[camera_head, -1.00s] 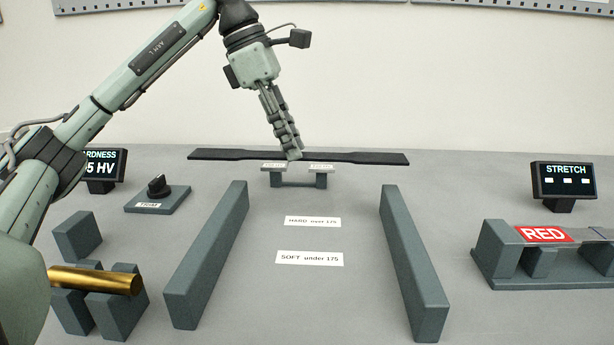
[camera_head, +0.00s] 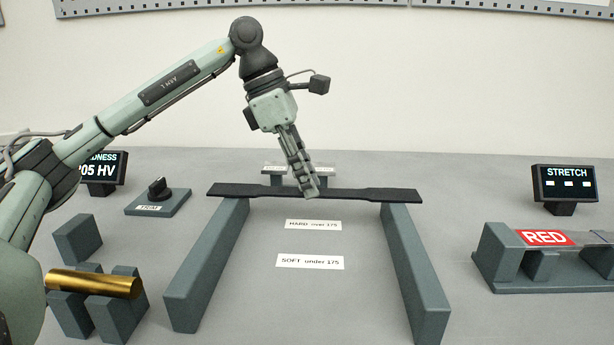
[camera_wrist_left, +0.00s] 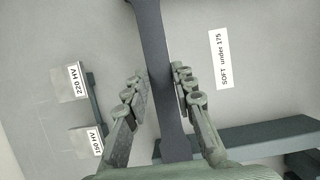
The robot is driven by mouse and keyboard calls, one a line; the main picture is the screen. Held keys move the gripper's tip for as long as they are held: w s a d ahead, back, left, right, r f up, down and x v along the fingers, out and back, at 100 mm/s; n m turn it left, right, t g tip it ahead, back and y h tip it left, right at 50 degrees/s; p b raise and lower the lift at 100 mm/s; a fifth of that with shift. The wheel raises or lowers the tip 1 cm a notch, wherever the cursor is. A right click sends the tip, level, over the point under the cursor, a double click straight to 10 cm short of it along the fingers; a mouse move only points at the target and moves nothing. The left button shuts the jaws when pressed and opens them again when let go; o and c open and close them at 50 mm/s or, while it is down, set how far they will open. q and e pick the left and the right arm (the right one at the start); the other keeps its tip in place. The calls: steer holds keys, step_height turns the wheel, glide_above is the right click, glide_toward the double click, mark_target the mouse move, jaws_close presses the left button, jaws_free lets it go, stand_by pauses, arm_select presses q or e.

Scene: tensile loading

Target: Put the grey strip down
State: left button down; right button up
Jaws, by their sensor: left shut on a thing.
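The grey strip (camera_head: 250,190) is a long dark bar with wider ends, lying crosswise in the head view. My left gripper (camera_head: 309,192) is shut on its narrow middle, with the fingers coming down from above. The strip's ends are over the far ends of the left rail (camera_head: 207,262) and the right rail (camera_head: 416,270); I cannot tell whether it touches them. In the left wrist view the strip (camera_wrist_left: 155,60) runs lengthwise between the two fingers (camera_wrist_left: 157,88). My right gripper is not in view.
Between the rails lie a "HARD" label (camera_head: 313,225) and a "SOFT under 175" label (camera_head: 310,262). A small stand (camera_head: 330,180) is behind the strip. A brass cylinder (camera_head: 95,283) rests on blocks at left. A fixture with a red label (camera_head: 510,275) is at right.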

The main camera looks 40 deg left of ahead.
arm_select(q)
steer(key=c, duration=1.3)
jaws_free()
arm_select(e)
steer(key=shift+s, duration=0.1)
arm_select(q)
steer(key=shift+o, duration=0.2)
steer(key=shift+r, duration=0.1)
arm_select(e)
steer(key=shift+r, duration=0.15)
arm_select(q)
steer(key=p+v, duration=0.1)
steer(key=v, duration=1.1)
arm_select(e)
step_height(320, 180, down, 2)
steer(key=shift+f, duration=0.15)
arm_select(q)
steer(key=shift+s+d, duration=0.1)
steer(key=shift+d, duration=0.05)
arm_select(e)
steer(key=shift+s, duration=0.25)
